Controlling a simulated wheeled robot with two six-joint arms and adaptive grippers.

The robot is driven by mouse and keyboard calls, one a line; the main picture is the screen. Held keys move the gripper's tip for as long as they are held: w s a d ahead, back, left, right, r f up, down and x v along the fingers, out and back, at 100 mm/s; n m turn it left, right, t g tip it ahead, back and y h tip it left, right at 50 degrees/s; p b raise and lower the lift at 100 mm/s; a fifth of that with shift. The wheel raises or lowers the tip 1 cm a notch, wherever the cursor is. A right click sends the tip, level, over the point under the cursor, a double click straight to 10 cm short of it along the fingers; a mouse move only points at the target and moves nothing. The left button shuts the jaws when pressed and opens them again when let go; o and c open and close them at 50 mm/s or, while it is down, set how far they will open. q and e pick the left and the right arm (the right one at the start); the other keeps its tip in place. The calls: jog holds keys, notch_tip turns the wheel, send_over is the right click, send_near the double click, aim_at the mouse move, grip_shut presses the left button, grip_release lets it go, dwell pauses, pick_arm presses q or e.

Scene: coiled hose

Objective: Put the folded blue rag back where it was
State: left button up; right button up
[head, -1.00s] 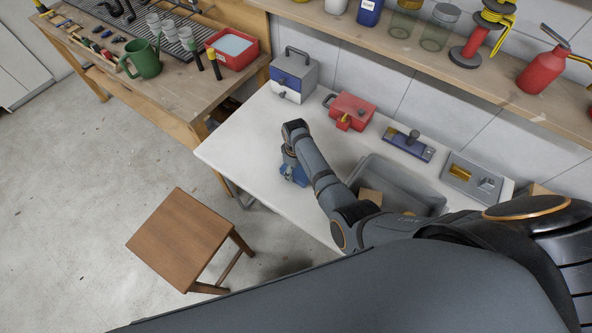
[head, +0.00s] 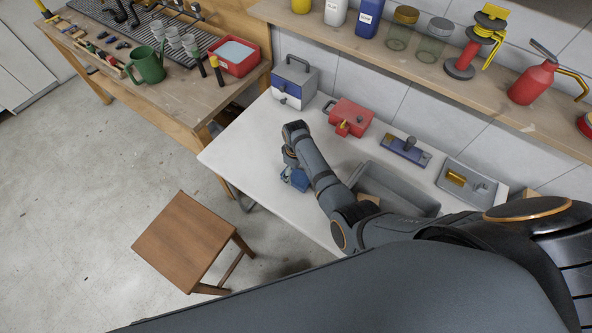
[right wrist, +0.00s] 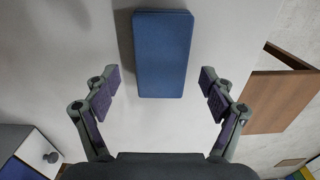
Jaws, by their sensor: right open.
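The folded blue rag (head: 298,181) lies on the white table near its front left edge. In the right wrist view the rag (right wrist: 163,50) is a flat blue rectangle with rounded corners. My right gripper (head: 289,165) hangs down over the table at the rag, partly covering it in the head view. In the right wrist view my right gripper (right wrist: 160,78) is open, with one finger on each side of the rag's near end. A gap shows between each finger and the rag, and the fingers are not closed on it. My left gripper is not in view.
On the table stand a grey-blue box (head: 309,84), a red box (head: 353,119), a blue tool (head: 405,151), a grey bin (head: 420,199) and a metal tray (head: 486,187). A wooden stool (head: 185,240) stands in front. The table between the rag and red box looks clear.

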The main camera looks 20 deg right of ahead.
aim_at(296, 175)
notch_tip(296, 175, up, 9)
jog(key=p, duration=0.6)
jog(key=shift+f, duration=0.1)
